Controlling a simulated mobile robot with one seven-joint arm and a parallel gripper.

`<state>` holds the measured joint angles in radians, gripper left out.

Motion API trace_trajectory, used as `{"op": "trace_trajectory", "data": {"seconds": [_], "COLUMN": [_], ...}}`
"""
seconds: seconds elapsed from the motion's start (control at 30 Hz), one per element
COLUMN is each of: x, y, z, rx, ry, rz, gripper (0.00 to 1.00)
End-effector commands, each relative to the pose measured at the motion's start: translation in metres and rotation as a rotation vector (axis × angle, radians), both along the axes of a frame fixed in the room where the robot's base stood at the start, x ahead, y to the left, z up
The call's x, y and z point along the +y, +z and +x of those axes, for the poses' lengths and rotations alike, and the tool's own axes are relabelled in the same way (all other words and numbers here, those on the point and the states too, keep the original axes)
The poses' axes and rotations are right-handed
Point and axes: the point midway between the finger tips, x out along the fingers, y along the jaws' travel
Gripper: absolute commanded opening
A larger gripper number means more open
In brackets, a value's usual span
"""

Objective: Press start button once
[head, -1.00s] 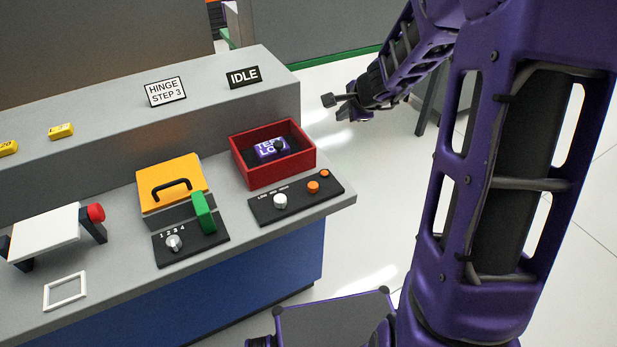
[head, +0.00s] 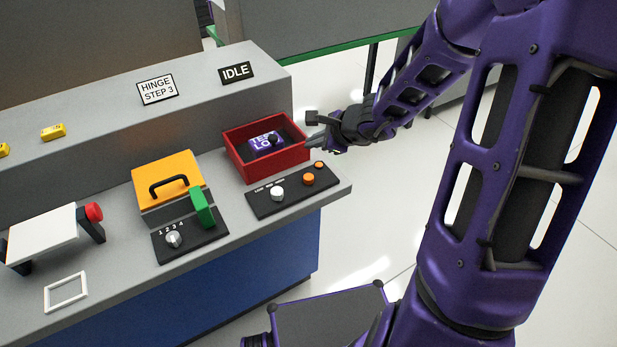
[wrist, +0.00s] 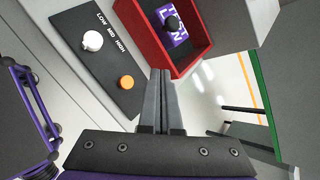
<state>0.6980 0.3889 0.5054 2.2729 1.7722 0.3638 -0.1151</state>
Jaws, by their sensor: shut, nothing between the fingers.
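A black panel (head: 290,196) on the console's front right carries a white knob (head: 277,193) marked LOW, MID, HIGH and two orange buttons. The larger orange button (head: 308,179) is nearer the knob; the smaller orange button (head: 319,165) is at the panel's right end. I cannot read a start label on either. My gripper (head: 309,142) is shut and empty, beside the red box's right wall, above the panel's right end. In the wrist view, one orange button (wrist: 126,82) shows left of the shut fingers (wrist: 162,74); the other is not visible there.
The red open box (head: 263,172) holds a purple test load (head: 266,144), close to my fingers. An IDLE sign (head: 236,72) stands on the ledge behind. A green lever (head: 201,208) and yellow lid (head: 168,182) are to the left. Open floor lies right of the console.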

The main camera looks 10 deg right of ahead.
Motion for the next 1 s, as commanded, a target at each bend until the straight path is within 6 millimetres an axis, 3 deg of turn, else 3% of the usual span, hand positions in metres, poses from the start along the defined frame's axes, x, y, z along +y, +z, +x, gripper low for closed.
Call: {"op": "trace_trajectory", "data": {"seconds": [0.3,0.5,1.0], "x": [0.0,0.001,0.0], "y": [-0.05,-0.072,-0.082], "z": [0.0,0.0,0.0], "rx": [0.001,0.001,0.001], "ry": [0.0,0.002,0.001], "rz": [0.001,0.0,-0.001], "gripper": [0.0,0.0,0.0]}}
